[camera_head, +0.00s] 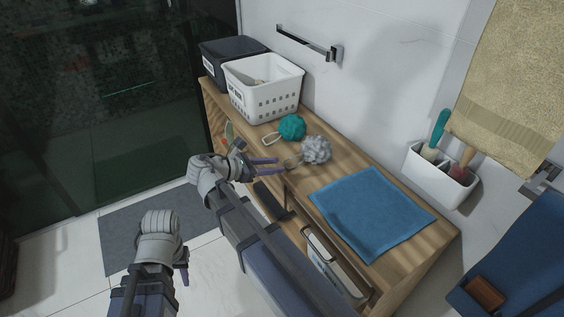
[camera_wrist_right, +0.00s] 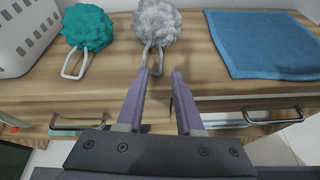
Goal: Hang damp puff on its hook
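A teal puff (camera_head: 292,127) and a grey puff (camera_head: 316,149) lie side by side on the wooden counter, each with a pale loop. Neither shows clearly as damp. In the right wrist view, the teal puff (camera_wrist_right: 88,28) is at left and the grey puff (camera_wrist_right: 157,22) is ahead. My right gripper (camera_head: 277,166) is open and empty; its fingertips (camera_wrist_right: 162,73) are close to the grey puff's loop (camera_wrist_right: 153,60), and contact cannot be told. My left gripper (camera_head: 183,268) is low at the left, away from the counter, its opening unclear. I cannot identify a hook.
A white basket (camera_head: 265,98) and dark bin (camera_head: 222,55) stand at the counter's far end. A blue cloth (camera_head: 370,212) lies at the near end. A chrome bar (camera_head: 305,40), white brush holder (camera_head: 442,180) and beige towel (camera_head: 512,80) are along the wall.

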